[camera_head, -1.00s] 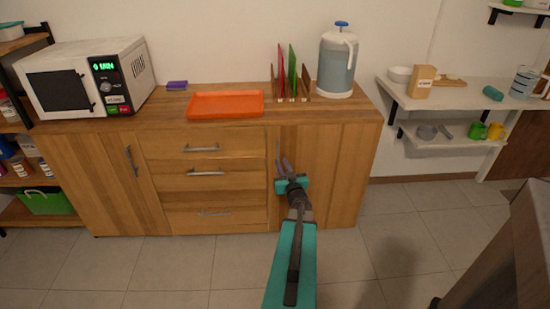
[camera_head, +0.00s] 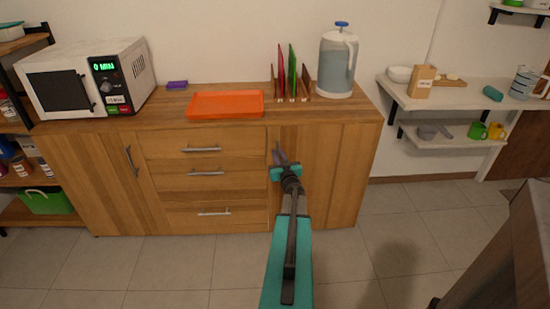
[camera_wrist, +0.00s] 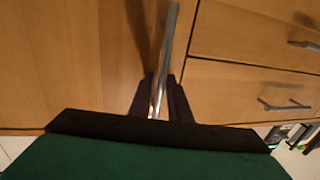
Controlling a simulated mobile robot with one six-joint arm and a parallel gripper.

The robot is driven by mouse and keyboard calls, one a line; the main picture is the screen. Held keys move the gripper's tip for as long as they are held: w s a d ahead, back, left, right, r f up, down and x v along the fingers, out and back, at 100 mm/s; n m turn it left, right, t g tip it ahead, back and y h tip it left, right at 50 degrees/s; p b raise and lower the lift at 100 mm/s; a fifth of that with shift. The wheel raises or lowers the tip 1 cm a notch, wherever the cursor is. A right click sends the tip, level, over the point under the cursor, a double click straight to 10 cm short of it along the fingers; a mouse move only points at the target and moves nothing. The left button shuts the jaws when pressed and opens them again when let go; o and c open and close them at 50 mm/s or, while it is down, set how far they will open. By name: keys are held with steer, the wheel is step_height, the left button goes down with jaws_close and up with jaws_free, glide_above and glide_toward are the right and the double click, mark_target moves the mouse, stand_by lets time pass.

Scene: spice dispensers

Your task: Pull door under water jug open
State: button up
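The water jug (camera_head: 337,68) stands on the right end of the wooden cabinet top. The door (camera_head: 325,175) under it looks closed, flush with the cabinet front. Its upright metal handle is mostly hidden by my gripper (camera_head: 280,156) in the head view. In the wrist view the handle (camera_wrist: 167,50) runs down between the two dark fingers of my gripper (camera_wrist: 161,98). The fingers lie close on both sides of the handle and look shut on it.
Drawers (camera_head: 205,172) with bar handles are left of the door. An orange tray (camera_head: 225,104), a rack with coloured boards (camera_head: 292,75) and a microwave (camera_head: 88,77) stand on top. A dark-edged counter (camera_head: 500,250) is at lower right. The tiled floor before the cabinet is clear.

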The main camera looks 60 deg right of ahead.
jaws_close()
